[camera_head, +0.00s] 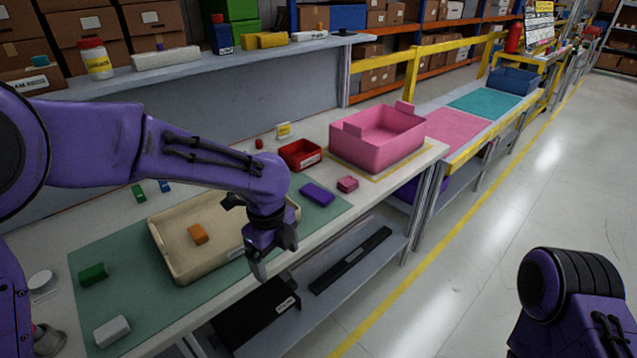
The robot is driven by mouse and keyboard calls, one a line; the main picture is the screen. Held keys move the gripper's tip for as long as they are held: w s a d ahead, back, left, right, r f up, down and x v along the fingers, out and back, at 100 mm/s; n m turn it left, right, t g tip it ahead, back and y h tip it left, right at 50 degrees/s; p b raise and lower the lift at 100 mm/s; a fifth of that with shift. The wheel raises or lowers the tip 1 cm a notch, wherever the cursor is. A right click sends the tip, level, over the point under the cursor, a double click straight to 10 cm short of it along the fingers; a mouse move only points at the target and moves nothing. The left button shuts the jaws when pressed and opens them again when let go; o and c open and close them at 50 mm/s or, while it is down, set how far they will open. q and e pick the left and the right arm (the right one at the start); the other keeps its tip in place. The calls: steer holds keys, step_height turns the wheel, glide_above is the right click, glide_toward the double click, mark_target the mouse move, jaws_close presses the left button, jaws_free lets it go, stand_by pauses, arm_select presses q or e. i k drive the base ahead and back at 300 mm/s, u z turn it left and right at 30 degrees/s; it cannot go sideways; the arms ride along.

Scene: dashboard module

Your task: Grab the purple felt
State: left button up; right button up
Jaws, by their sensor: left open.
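A small purple block (317,194), which looks like the purple felt, lies flat near the right end of the green mat (128,261). My left gripper (274,262) points down in front of the beige tray, near the table's front edge. It is to the left of the purple block and nearer to me, apart from it. The gripper is open, with nothing seen between its fingers. My right arm shows at the lower right, but its gripper is out of view.
A beige tray (169,262) holds an orange block (198,234). Green (93,274) and white blocks (111,331) lie at the left.

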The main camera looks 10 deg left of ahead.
mark_target(321, 197)
steer(key=i, duration=1.2)
